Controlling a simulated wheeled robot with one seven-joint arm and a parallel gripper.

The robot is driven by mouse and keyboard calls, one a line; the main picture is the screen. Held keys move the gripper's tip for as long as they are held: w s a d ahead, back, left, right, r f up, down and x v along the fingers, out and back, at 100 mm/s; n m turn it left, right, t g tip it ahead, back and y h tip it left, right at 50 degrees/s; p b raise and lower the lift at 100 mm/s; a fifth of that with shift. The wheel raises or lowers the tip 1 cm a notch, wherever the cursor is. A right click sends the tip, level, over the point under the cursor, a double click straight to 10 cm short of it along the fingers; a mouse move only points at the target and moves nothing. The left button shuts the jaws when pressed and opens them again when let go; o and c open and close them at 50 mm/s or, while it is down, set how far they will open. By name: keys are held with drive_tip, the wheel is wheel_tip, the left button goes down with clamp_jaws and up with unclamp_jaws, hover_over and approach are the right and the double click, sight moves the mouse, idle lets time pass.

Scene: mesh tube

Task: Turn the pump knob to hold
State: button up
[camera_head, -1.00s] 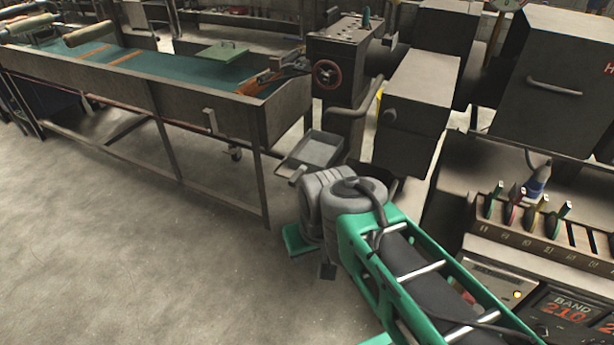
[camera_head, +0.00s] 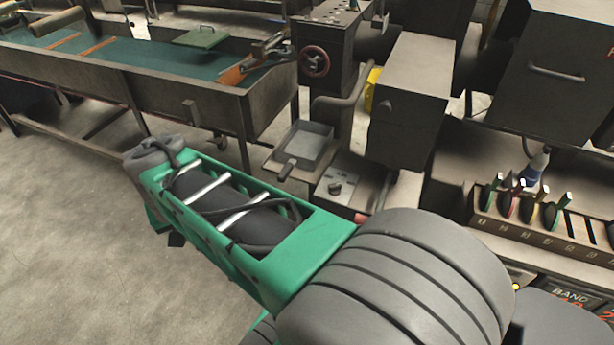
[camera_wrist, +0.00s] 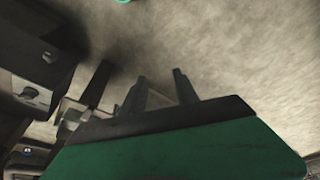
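The pump knob (camera_head: 335,188) is a small dark knob on a grey panel (camera_head: 350,178) right of centre in the head view. Small printed labels lie around it, too small to read. A panel with what looks like this knob (camera_wrist: 31,94) shows at the left edge of the wrist view. My gripper (camera_wrist: 158,80) has its fingers apart with only floor seen between them. It is away from the knob and does not touch it.
A small tray (camera_head: 318,141) sits left of the knob panel. A red handwheel (camera_head: 314,62) is above, and a grey box (camera_head: 409,110) stands to the right. The long trough table (camera_head: 225,105) lies behind my arm. Coloured levers (camera_head: 520,195) are at the right.

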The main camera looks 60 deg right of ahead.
drive_tip(key=d+m+g+h, duration=0.1)
drive_tip(key=d+m, duration=0.5)
drive_tip(key=d, duration=0.5)
drive_tip(key=m+g+h, duration=0.1)
drive_tip(key=m+g, duration=0.3)
drive_tip(key=m, duration=1)
approach(334, 184)
drive_tip(key=shift+g, duration=0.3)
drive_tip(key=p+x, duration=0.1)
drive_tip(key=x, duration=0.6)
drive_tip(key=shift+f, duration=0.25)
drive_tip(key=shift+d+f, duration=0.1)
drive_tip(key=shift+f, duration=0.35)
clamp_jaws()
